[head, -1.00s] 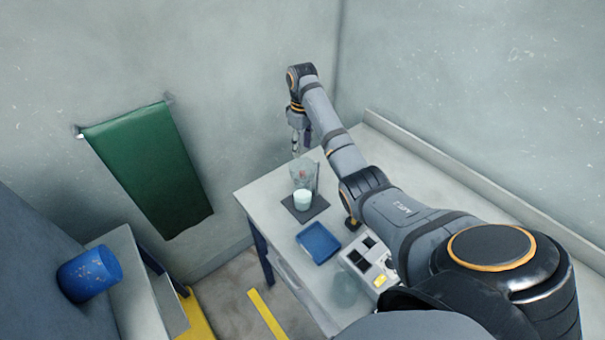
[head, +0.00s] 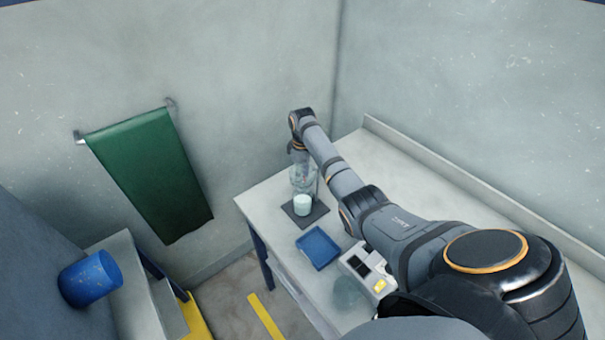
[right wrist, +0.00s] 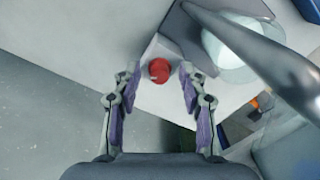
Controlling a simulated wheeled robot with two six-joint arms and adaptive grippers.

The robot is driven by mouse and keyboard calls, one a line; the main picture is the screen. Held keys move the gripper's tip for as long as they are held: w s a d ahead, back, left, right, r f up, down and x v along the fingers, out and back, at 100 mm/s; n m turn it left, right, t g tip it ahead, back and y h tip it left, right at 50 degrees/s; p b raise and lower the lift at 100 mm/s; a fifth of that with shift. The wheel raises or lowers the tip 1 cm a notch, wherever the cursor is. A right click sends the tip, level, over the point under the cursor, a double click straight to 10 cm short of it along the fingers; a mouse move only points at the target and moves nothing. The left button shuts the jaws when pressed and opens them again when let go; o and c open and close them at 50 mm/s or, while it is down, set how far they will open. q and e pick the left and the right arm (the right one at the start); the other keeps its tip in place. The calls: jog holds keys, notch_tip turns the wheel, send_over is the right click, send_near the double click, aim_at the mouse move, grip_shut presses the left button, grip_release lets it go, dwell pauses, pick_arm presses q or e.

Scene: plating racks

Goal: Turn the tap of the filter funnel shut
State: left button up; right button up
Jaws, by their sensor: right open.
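The glass filter funnel (head: 302,180) stands over a beaker of pale contents (head: 302,205) on a dark base plate (head: 317,213), near the table's back left corner. My right gripper (head: 297,160) points down at the funnel and partly hides it. In the right wrist view, a round red knob (right wrist: 159,70), which looks like the tap, lies between the fingertips of my open right gripper (right wrist: 158,76). Gaps show on both sides of the knob, so neither finger visibly touches it. A round glass rim (right wrist: 240,40) shows at upper right. My left gripper is not in view.
A blue tray (head: 318,247) and a light box with a yellow label (head: 368,268) are on the table (head: 268,205) in front of the stand. A grey rod (right wrist: 265,65) crosses the right wrist view at right, close to the right finger. Walls stand behind.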

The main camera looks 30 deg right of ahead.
jog(key=shift+c, duration=0.3)
grip_shut()
jog(key=shift+r+n+p, duration=0.15)
jog(key=shift+n+p, duration=0.45)
jog(key=shift+n, duration=0.5)
jog(key=shift+f+n+p, duration=0.2)
jog(key=shift+n+p, duration=0.1)
jog(key=shift+n, duration=0.1)
jog(key=shift+o, duration=0.3)
grip_release()
